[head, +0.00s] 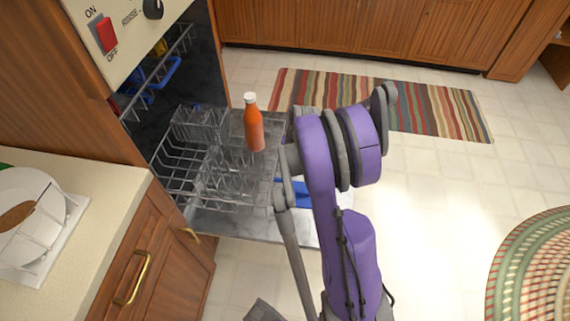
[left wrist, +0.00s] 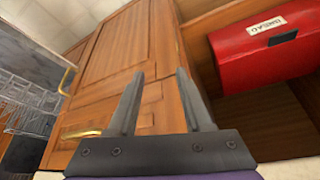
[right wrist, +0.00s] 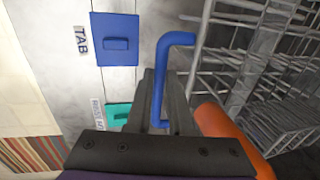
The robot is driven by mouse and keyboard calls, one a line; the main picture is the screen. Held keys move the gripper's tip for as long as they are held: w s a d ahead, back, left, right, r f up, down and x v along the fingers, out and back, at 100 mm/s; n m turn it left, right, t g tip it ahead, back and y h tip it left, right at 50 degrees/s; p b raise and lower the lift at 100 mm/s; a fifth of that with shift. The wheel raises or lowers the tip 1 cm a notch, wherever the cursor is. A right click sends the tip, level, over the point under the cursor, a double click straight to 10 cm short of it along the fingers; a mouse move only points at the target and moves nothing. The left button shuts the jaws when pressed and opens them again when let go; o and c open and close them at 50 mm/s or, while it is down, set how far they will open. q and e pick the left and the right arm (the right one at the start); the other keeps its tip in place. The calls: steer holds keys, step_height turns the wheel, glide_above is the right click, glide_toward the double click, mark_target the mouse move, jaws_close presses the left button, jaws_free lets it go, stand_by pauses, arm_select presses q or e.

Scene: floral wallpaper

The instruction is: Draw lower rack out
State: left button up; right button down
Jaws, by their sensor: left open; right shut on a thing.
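The lower rack (head: 180,178) is a grey wire basket over the lowered dishwasher door (head: 245,226), extending out of the dark tub in the head view. Its blue handle (right wrist: 180,40) shows in the right wrist view, beside the rack's wires. My right gripper (right wrist: 157,85) is shut on this handle; my purple arm hides the grip in the head view. An orange bottle (head: 253,125) with a white cap stands upright at the rack; its exact support is unclear. My left gripper (left wrist: 157,75) is open and empty, facing wooden cabinet doors (left wrist: 115,70).
An upper rack with blue parts (head: 168,75) is inside the dishwasher. The door bears a blue tab lid (right wrist: 115,45) and a teal lid (right wrist: 117,114). A counter (head: 100,190) stands at left, a striped rug (head: 430,108) behind. A red bread box (left wrist: 265,45) shows at left wrist.

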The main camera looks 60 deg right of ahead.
steer(key=shift+d, duration=0.1)
steer(key=c, duration=1.1)
jaws_free()
steer(key=shift+r, duration=0.1)
arm_select(q)
step_height(320, 180, up, 2)
steer(key=shift+r+p, duration=0.25)
steer(key=shift+p, duration=0.9)
arm_select(e)
steer(key=r, duration=0.3)
steer(key=s+r, duration=0.1)
steer(key=r, duration=0.3)
steer(key=s+r, duration=0.1)
steer(key=r, duration=0.2)
steer(key=shift+d+r, duration=0.25)
steer(key=shift+d, duration=0.1)
